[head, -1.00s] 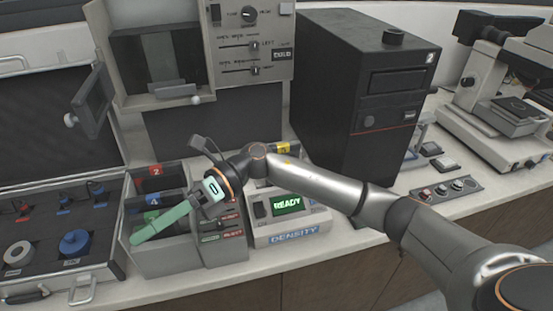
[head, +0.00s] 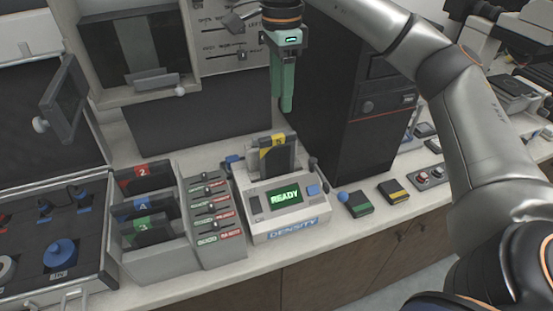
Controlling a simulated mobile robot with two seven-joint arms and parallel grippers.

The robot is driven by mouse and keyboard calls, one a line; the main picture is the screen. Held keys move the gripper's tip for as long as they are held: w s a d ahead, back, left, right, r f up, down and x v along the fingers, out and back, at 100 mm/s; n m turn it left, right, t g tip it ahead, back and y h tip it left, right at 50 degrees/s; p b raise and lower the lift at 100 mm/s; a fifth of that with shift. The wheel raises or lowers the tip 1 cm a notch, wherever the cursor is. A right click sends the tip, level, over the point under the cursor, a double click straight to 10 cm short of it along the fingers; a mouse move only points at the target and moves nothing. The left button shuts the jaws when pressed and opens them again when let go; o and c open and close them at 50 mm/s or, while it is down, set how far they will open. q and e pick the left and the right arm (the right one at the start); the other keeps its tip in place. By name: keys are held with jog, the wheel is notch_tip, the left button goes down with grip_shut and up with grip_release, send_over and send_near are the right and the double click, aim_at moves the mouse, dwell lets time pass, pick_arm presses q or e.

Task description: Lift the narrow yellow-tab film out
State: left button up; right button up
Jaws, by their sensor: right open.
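The dark film with the yellow tab (head: 277,158) stands upright in the back of the density meter (head: 258,222), whose screen reads READY. Its tab and upper part show above the meter; its lower edge is hidden. My right gripper (head: 285,108) is open and empty, with its green fingers pointing down. In the picture it is just above the yellow tab, apart from the film. The fingers are seen nearly edge-on. My left gripper is not in view.
Left of the meter are a switch panel (head: 212,216) and a grey rack (head: 165,262) with red-, blue- and green-tabbed films. A black tower (head: 345,150) stands close behind on the right. Small boxes (head: 357,203) lie right of the meter. An open case (head: 60,285) is at far left.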

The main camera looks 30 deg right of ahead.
send_over(278, 136)
jog(key=f, duration=0.4)
jog(key=shift+s+d+f, duration=0.1)
jog(key=shift+s+d, duration=0.1)
jog(key=shift+w+a+f, duration=0.1)
jog(key=shift+w+f, duration=0.05)
jog(key=shift+f, duration=1.3)
jog(key=shift+w+a+f, duration=0.1)
jog(key=shift+f, duration=1.3)
jog(key=shift+c, duration=0.3)
grip_shut()
